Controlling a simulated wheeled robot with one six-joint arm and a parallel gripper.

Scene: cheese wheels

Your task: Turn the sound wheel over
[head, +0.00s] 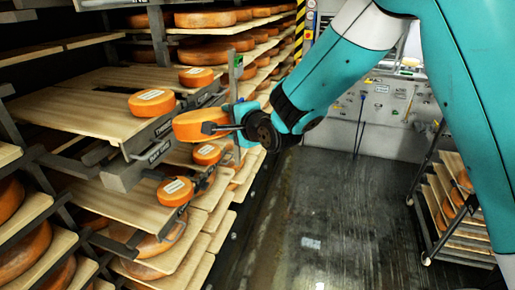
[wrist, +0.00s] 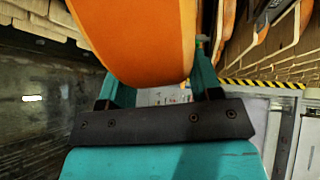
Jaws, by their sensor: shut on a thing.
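An orange cheese wheel (head: 190,124) is held by my gripper (head: 212,128) beside the pulled-out shelf board on the left. A dark finger lies along its side. No label shows on the part of this wheel that I can see. In the wrist view the same wheel (wrist: 135,40) fills the upper middle, between the fingers, and is cut off by the frame edge. Another orange wheel (head: 152,103) with a white label lies on the board (head: 85,112). The pictures do not mark which wheel is the sound one.
Labelled wheels lie lower down (head: 175,191), mid-rack (head: 207,153) and farther back (head: 196,76). The left rack holds several more wheels on planks. A wheeled rack (head: 450,210) stands at the right. The wet dark floor (head: 335,220) between is clear.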

